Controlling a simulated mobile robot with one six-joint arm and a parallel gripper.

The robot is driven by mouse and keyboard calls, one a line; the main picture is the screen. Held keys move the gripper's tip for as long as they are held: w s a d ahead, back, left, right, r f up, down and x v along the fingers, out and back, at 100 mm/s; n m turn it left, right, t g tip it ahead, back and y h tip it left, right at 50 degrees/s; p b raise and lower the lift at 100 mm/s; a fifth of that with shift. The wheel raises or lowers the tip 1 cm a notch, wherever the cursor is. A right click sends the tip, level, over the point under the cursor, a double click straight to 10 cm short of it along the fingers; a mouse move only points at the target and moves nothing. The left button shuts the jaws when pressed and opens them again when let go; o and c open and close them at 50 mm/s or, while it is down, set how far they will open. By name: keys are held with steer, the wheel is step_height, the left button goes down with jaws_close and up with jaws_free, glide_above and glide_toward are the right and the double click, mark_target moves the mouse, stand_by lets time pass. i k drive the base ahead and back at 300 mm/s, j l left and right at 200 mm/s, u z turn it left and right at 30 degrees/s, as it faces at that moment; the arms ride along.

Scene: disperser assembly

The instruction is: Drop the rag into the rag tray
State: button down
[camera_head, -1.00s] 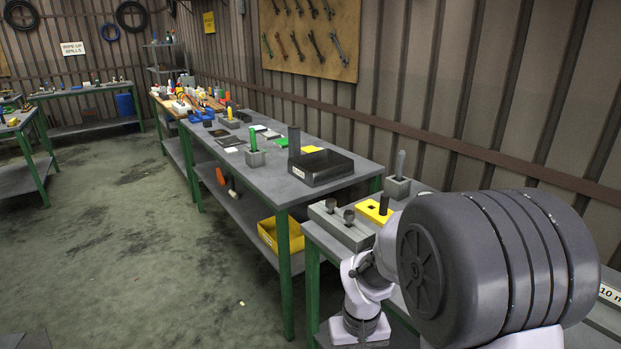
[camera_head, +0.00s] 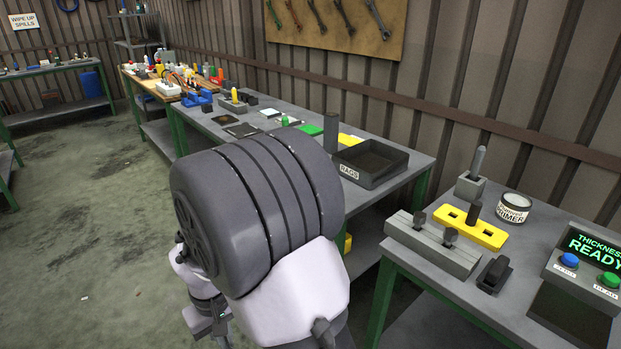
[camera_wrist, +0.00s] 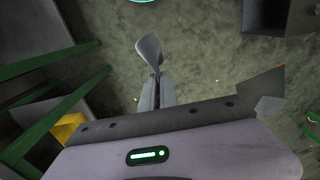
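The rag tray (camera_head: 370,176) is a dark, open box labelled RAGS on the far workbench, right of the middle in the head view. A dark upright cylinder stands behind its left corner. My gripper (camera_wrist: 156,92) shows in the wrist view with its fingers close together on a grey, flared piece (camera_wrist: 148,50) that looks like the rag. In the head view my gripper is low, in front of the benches and left of the tray. It is well apart from the tray, and its fingertips are hard to make out there.
The near bench holds a grey block with knobs (camera_head: 432,242), a yellow plate (camera_head: 486,236), a primer can (camera_head: 514,208) and a thickness gauge (camera_head: 585,262). A dark box (camera_wrist: 280,16) shows in the wrist view. Open floor (camera_head: 90,240) lies to the left.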

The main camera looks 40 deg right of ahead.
mark_target(369, 164)
steer(key=i+j+z, duration=0.1)
steer(key=i+z, duration=0.3)
steer(key=i+j+z, duration=0.2)
steer(key=i+z, duration=0.2)
steer(key=i+j+z, duration=0.75)
steer(key=k+l, duration=0.1)
